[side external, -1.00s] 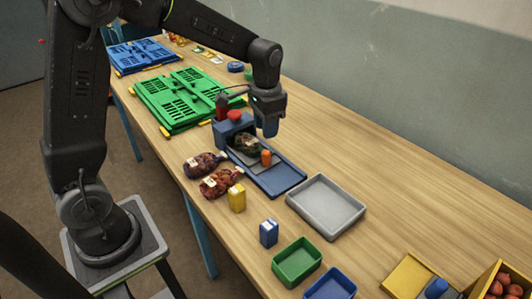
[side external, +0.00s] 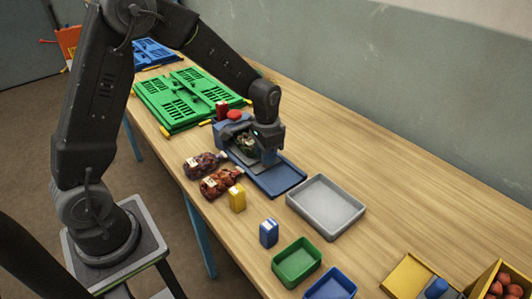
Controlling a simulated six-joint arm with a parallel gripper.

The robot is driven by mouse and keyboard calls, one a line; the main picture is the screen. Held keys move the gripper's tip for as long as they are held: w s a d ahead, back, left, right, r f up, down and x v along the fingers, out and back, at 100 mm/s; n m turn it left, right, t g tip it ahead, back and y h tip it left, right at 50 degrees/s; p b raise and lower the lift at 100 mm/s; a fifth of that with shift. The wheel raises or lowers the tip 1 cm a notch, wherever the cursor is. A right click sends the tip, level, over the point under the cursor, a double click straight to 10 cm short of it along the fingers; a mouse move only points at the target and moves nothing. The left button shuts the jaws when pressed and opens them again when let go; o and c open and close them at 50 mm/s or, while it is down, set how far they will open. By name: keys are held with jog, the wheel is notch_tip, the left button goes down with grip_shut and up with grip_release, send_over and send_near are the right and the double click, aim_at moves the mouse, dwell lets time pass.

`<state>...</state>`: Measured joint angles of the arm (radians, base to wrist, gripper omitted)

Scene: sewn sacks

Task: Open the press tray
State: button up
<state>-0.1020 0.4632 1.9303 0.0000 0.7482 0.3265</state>
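The press (side external: 223,131) is a blue block with a red knob on top, near the middle of the table. Its blue base (side external: 283,179) reaches out to the lower right, with a grey tray surface (side external: 240,164) on it. A dark green patterned sack (side external: 245,143) lies on the tray, close to the press block and partly hidden by my gripper. My gripper (side external: 269,161) points down over the tray's outer end, where the orange handle is hidden from view. Its fingers are dark and small here, so I cannot tell whether they hold the handle.
Two dark red sacks (side external: 205,163) (side external: 221,182) lie left of the press, near a yellow box (side external: 237,198). A grey tray (side external: 334,222) stands to the right. A blue box (side external: 269,233), green bin (side external: 298,262) and blue bin (side external: 331,286) stand in front. Green crates (side external: 180,99) lie behind.

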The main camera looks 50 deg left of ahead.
grip_shut()
jog(key=d, duration=0.6)
jog(key=shift+d, duration=0.1)
jog(key=shift+r, duration=0.1)
jog(key=shift+o, duration=1.1)
grip_release()
notch_tip(320, 180, up, 14)
